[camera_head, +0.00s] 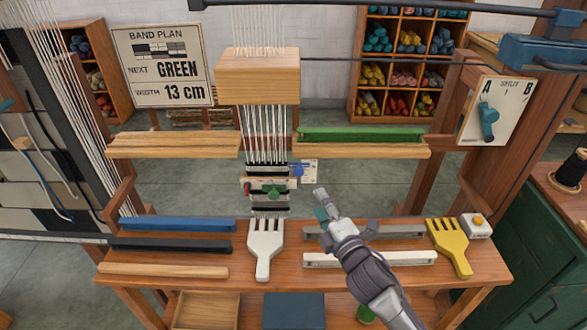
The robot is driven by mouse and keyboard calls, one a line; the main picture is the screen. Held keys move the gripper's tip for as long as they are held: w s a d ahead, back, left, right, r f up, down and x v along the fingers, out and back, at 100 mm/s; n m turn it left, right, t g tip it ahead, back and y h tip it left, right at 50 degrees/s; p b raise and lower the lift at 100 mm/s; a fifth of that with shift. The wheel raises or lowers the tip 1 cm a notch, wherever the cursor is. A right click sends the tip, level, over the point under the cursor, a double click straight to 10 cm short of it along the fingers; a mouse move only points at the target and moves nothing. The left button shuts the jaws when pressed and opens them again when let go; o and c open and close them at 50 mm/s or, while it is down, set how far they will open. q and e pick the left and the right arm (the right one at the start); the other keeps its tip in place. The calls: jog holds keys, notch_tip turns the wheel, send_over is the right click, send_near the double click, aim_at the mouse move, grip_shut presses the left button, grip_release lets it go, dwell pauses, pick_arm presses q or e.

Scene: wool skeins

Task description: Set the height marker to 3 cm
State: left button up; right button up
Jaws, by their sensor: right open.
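A small pale card (309,172) hangs behind the warp strip at the middle of the loom, with a blue piece (297,169) at its left side. This blue piece may be the height marker; its scale is too small to read. My right gripper (325,204) is open and empty, over the table's back edge, below and to the right of the card and apart from it. My left gripper is not in view.
The table (300,277) holds a white comb (265,247), a yellow comb (449,246), blue, black and wooden bars on the left, and grey and white bars near my right arm. A green bar (360,134) lies on the upper right beam. A lever panel (496,110) stands right.

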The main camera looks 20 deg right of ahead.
aim_at(300, 174)
jog(key=w, duration=0.4)
jog(key=w+a, duration=0.1)
jog(key=w, duration=0.8)
jog(key=shift+w+a+r, duration=0.1)
jog(key=shift+w+a, duration=0.1)
jog(key=shift+a, duration=0.1)
grip_shut()
